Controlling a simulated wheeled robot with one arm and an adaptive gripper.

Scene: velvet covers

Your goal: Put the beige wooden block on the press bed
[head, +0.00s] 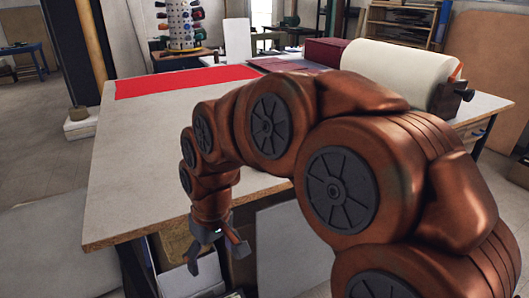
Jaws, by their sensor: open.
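My gripper (217,256) points down in front of the near edge of the large table, with its fingers spread and nothing seen between them. My copper-coloured arm reaches across the right half of the view and hides part of the table. I cannot make out a beige wooden block for certain. I cannot pick out a press bed either; either may be hidden behind my arm or out of view.
The grey-topped table (140,165) is mostly bare. A red sheet (185,81), a cream roll (398,70) and dark red material (326,50) lie toward its back. A spool rack (181,25) stands behind. White items (190,278) sit below the table edge.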

